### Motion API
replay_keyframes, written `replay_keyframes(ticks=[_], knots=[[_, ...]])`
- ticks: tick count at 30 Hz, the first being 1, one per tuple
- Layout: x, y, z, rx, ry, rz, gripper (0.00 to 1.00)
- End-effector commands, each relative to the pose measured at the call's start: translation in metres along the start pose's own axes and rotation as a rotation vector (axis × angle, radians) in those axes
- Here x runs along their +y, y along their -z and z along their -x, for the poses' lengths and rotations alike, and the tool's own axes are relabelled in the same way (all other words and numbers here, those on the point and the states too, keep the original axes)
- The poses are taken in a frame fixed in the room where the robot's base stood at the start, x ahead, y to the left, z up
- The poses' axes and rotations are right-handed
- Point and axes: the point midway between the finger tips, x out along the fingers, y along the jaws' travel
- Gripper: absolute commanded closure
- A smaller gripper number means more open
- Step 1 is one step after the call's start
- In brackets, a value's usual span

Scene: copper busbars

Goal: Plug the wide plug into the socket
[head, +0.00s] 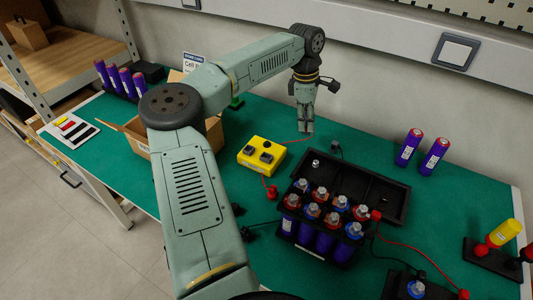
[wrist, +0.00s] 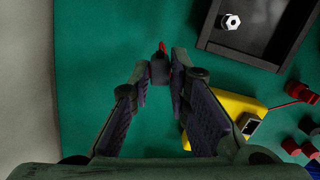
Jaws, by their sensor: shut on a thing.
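My gripper (head: 305,130) hangs pointing down over the green table, behind the yellow box. In the wrist view its fingers (wrist: 160,70) are closed on a small dark block (wrist: 159,72) with a red tip, which looks like the plug. Its width and prongs cannot be made out. A thin red lead shows by the fingertips in the head view. I cannot tell which fitting is the socket. A square plate (head: 455,51) is on the wall.
A black tray (head: 397,205) lies right of my gripper, and a black crate of purple cells (head: 325,248) stands in front of it. Two purple cells (head: 420,152) stand at the right. An open cardboard box (head: 137,138) is at left.

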Motion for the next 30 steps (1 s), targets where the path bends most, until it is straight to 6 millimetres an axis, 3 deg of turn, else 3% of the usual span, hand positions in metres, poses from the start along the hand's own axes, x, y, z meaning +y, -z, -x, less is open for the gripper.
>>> replay_keyframes(ticks=[11, 14, 21, 25, 30], knots=[[-0.005, 0.005, 0.007, 0.0, -0.001, -0.011, 1.0], [-0.02, 0.021, 0.021, 0.0, -0.004, -0.044, 1.0], [-0.085, 0.064, 0.056, 0.002, 0.01, -0.176, 1.0], [-0.113, 0.077, 0.065, 0.002, 0.023, -0.228, 1.0], [-0.128, 0.082, 0.065, 0.0, 0.032, -0.256, 1.0]])
